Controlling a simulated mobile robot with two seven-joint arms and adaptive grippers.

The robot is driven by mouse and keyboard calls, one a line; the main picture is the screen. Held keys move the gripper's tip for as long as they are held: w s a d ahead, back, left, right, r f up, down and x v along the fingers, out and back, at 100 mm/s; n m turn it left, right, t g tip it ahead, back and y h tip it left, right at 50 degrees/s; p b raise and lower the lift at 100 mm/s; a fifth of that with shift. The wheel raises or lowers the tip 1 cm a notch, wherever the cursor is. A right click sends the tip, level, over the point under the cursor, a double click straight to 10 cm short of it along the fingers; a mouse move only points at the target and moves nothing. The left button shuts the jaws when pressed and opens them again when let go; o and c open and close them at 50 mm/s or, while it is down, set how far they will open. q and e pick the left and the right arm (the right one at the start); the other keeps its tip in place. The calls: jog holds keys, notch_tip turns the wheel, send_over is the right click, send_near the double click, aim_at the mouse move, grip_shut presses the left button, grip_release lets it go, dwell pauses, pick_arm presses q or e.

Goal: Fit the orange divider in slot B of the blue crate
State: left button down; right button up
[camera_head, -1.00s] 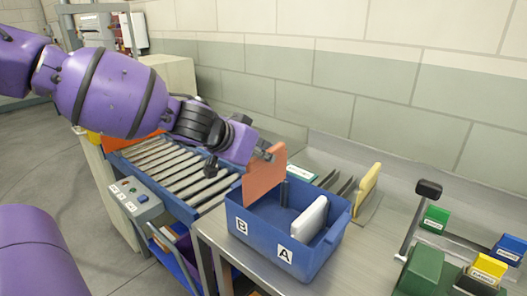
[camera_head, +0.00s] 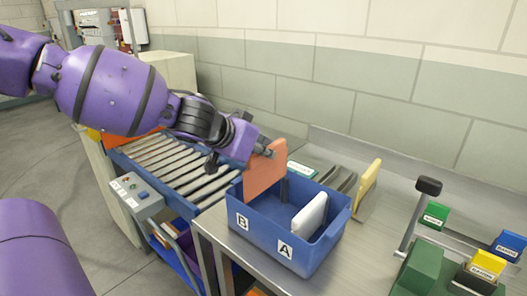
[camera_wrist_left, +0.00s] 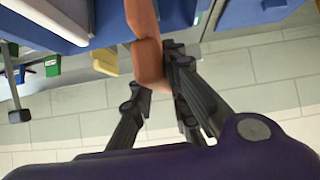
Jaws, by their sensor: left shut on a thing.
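The blue crate (camera_head: 291,252) stands on the metal table, with labels B and A on its front face. The orange divider (camera_head: 265,174) is upright over the left part of the crate, on the B side; its lower edge is hidden behind the crate's wall, so I cannot tell how deep it sits. My left gripper (camera_head: 268,149) is shut on the divider's upper edge. The left wrist view shows the divider (camera_wrist_left: 149,60) between the fingers (camera_wrist_left: 155,85). A white divider (camera_head: 309,216) stands in the crate on the A side. My right gripper is not in view.
A yellow panel (camera_head: 367,186) and dark panels stand in a rack behind the crate. A roller conveyor (camera_head: 166,165) lies to the left. A black-topped post (camera_head: 428,186) and green, yellow and blue blocks stand to the right.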

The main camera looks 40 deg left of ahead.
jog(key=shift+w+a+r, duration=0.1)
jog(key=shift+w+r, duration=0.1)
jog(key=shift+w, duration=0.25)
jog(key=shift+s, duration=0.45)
